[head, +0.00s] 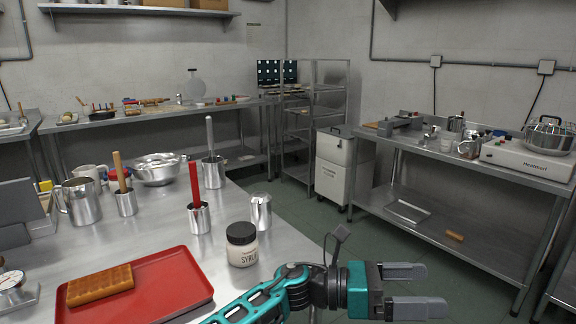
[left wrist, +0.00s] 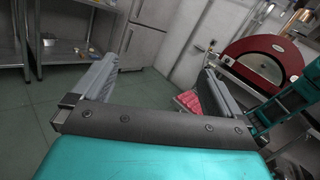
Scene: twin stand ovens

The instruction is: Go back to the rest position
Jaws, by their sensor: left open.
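My left gripper (head: 420,290) is at the bottom right of the head view, beyond the table's right edge over the floor. Its two grey fingers are spread apart with nothing between them. In the left wrist view the fingers (left wrist: 155,85) are also wide apart and empty, facing open floor and a pale cabinet. My right gripper is in neither view.
The steel table (head: 270,245) on the left holds a red tray (head: 190,290) with a waffle, a syrup jar (head: 241,244) near its edge, and several metal cups. A steel bench (head: 470,170) stands right. A red oven (left wrist: 265,62) shows in the wrist view. Green floor lies between.

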